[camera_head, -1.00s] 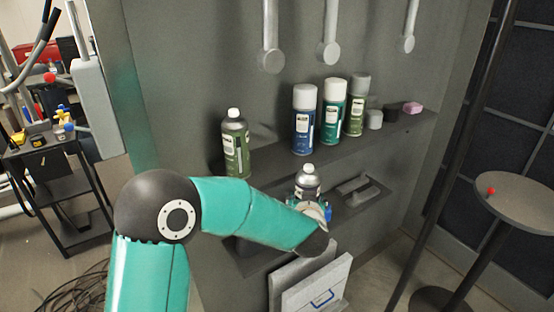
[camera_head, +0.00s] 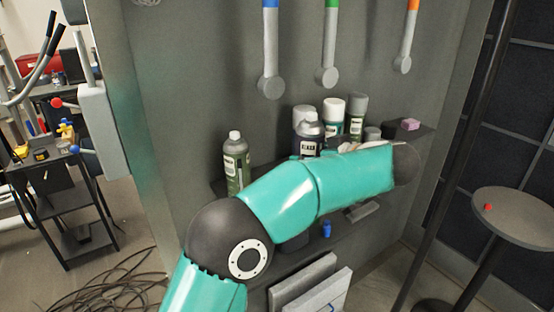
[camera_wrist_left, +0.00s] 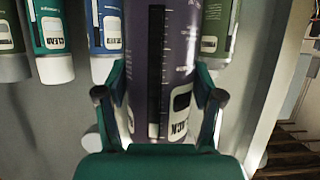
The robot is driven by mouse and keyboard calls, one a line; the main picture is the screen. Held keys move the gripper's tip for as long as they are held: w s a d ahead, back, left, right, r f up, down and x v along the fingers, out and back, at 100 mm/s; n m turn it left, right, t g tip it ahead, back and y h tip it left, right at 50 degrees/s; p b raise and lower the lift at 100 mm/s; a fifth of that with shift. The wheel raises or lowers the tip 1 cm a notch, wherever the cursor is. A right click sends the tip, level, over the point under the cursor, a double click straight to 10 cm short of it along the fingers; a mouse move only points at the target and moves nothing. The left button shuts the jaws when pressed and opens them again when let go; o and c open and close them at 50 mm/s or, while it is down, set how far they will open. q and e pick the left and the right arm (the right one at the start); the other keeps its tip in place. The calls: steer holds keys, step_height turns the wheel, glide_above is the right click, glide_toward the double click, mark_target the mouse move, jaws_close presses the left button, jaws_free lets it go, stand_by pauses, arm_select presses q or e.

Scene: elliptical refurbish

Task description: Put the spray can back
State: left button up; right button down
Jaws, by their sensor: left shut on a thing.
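My left gripper (camera_wrist_left: 160,98) is shut around a spray can with a dark purple label (camera_wrist_left: 163,50), filling the middle of the left wrist view. In the head view the held can (camera_head: 310,137) is upright, in front of the row of cans on the upper shelf. Whether its base touches the shelf is hidden by my left forearm, which also hides most of the gripper there. My right gripper is not in view.
A green can (camera_head: 235,162) stands to the left on the upper shelf (camera_head: 262,176). A white-capped green can (camera_head: 333,118) and a grey-capped can (camera_head: 357,116) stand behind the held can. A pink block (camera_head: 410,124) lies at the right. Tools hang above.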

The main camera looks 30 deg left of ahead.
arm_select(q)
steer(key=w+a+p, duration=0.2)
steer(key=w+a, duration=0.1)
steer(key=a, duration=0.4)
steer(key=w+a+p, duration=0.1)
steer(key=w+a, duration=0.2)
steer(key=a, duration=0.4)
step_height(320, 180, down, 6)
steer(key=shift+s+f+b, duration=0.1)
steer(key=shift+s+b, duration=0.05)
steer(key=shift+b, duration=0.25)
steer(key=shift+a+f, duration=0.1)
steer(key=shift+f, duration=0.25)
steer(key=o, duration=1.4)
steer(key=shift+f, duration=0.15)
